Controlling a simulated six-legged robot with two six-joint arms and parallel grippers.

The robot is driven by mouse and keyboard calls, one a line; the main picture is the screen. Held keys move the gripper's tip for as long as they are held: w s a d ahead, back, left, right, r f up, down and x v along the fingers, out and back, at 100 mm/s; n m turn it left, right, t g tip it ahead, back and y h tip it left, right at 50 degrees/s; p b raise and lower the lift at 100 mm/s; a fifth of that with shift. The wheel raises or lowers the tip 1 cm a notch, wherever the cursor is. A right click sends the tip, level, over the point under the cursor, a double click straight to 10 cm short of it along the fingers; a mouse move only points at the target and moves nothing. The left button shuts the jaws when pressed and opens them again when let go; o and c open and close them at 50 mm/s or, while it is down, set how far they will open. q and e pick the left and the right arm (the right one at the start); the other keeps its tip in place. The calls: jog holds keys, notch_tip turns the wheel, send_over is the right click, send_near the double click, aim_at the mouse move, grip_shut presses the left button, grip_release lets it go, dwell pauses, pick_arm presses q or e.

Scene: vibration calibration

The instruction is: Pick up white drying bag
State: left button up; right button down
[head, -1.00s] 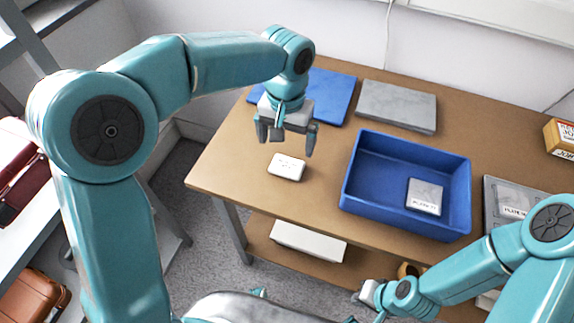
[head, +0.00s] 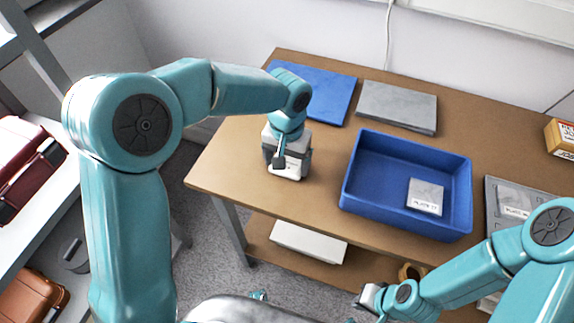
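The white drying bag (head: 286,174) lies on the left part of the wooden table, largely hidden under my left gripper. My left gripper (head: 288,165) points down right over the bag, with its fingers at the bag's level. The gripper's own body hides whether the fingers are apart or closed on the bag. My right gripper (head: 367,298) is low at the bottom, in front of the table and away from the bag. Its fingers are too small to read.
A blue tray (head: 362,211) with a labelled grey plate (head: 425,197) stands right of the bag. A blue pad (head: 335,95) and grey slab (head: 396,106) lie behind. A small box (head: 562,137) and another grey plate (head: 512,200) are at right. The table's front left is clear.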

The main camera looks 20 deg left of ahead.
pick_arm(q)
jog(key=shift+c, duration=0.9)
